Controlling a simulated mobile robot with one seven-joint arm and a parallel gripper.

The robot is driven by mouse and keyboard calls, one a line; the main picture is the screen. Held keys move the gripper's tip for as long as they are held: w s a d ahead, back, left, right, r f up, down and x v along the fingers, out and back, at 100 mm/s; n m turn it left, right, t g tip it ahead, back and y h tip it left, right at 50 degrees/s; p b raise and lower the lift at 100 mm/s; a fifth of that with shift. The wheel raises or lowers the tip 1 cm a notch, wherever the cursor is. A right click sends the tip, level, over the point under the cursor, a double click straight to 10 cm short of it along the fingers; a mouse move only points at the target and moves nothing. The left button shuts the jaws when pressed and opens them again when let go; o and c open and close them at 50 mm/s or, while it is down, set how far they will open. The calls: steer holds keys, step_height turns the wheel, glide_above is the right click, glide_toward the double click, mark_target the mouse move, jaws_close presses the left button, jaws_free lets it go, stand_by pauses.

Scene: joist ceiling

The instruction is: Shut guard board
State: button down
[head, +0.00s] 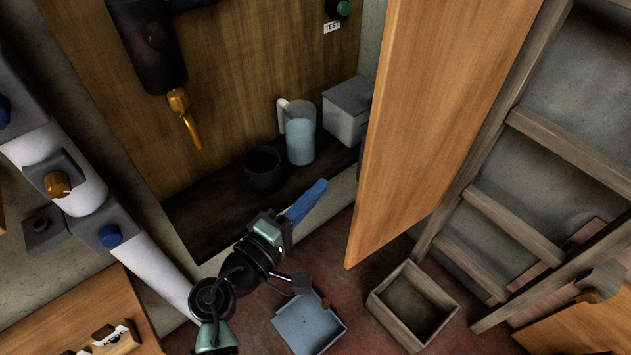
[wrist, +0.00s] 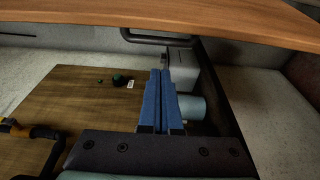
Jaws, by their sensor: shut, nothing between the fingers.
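The guard board (head: 445,110) is a large light-brown wooden panel. In the head view it stands open, swung out at the right of the recess. In the wrist view its edge (wrist: 220,22) spans the top, with a dark bar handle (wrist: 158,40) beneath it. My gripper (head: 318,188) has blue fingers, shut and empty, in front of the recess and left of the board, apparently apart from it. In the wrist view the fingers (wrist: 160,74) point toward the handle, with a visible gap. The handle is hidden in the head view.
The recess shelf holds a dark cup (head: 263,168), a jug (head: 299,135) and a grey box (head: 347,110). A brass tap (head: 183,115) hangs at left. A blue-grey tray (head: 308,325) and wooden crate (head: 412,304) sit below. A wooden ladder (head: 515,220) stands right.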

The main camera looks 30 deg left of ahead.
steer(key=w+d, duration=0.4)
steer(key=shift+w+d, duration=0.15)
steer(key=shift+w, duration=0.2)
stand_by(0.4)
